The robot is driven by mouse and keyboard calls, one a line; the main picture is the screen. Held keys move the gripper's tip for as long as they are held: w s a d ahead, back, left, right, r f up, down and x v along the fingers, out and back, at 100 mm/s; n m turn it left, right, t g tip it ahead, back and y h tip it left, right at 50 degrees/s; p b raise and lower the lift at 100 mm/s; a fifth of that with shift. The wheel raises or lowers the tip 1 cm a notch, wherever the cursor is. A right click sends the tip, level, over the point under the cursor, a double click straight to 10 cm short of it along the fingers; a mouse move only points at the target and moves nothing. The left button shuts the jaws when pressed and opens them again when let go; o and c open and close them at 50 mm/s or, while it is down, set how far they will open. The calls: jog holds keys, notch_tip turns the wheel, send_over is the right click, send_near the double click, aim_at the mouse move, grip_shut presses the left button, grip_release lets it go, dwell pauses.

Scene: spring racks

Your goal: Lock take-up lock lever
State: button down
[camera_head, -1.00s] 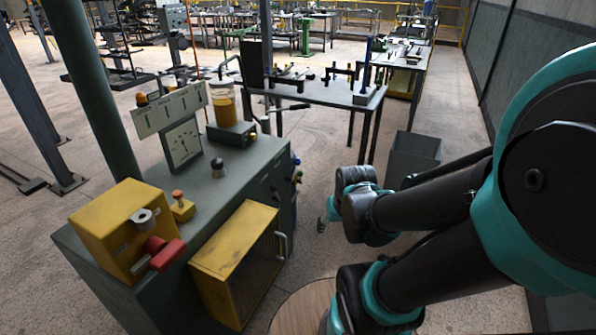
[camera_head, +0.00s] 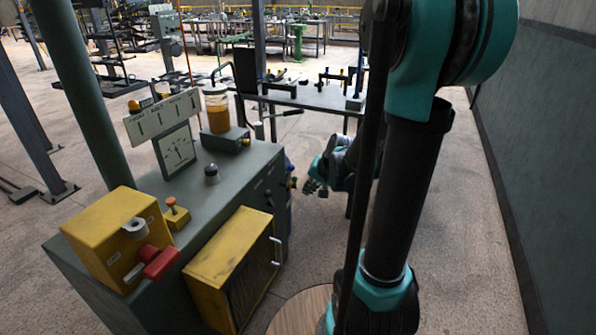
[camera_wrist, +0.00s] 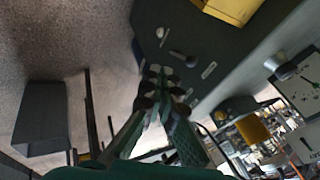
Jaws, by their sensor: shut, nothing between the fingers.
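The green-grey cabinet (camera_head: 215,185) stands left of centre. Its side facing my gripper carries several small knobs and fittings. In the wrist view, this dark panel (camera_wrist: 215,40) shows a small lever-like fitting (camera_wrist: 182,58) and pale label plates. I cannot tell for sure which fitting is the take-up lock lever. A red handle (camera_head: 160,262) sits on the yellow box (camera_head: 115,235) on the cabinet top. My gripper (camera_head: 313,186) is shut and empty, just right of the cabinet side. In the wrist view its fingertips (camera_wrist: 160,80) overlap the panel's lower edge; contact cannot be told.
A yellow-framed box (camera_head: 225,262) with a pale handle juts from the cabinet front. A work table (camera_head: 310,100) with tools stands behind my gripper. A grey bin (camera_wrist: 42,120) stands on the floor in the wrist view. Open floor lies to the right.

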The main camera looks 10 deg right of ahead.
jog(key=w+d+f+m+t+y, duration=0.1)
jog(key=w+f+m, duration=0.15)
jog(key=w, duration=0.75)
jog(key=w+d+f+m+t+y, duration=0.15)
jog(key=w+m, duration=0.25)
jog(key=w, duration=0.6)
jog(key=w+d+f+m+t+y, duration=0.2)
jog(key=w+d+f+m+t, duration=0.2)
jog(key=w+d+f+m, duration=0.3)
jog(key=w+f, duration=0.5)
jog(key=f, duration=0.1)
jog(key=shift+d, duration=0.2)
jog(key=shift+w+a, duration=0.1)
jog(key=shift+w, duration=0.1)
jog(key=x, duration=1)
jog(key=shift+s+a+r, duration=1.1)
jog(key=shift+s+r, duration=0.1)
jog(key=shift+r, duration=0.1)
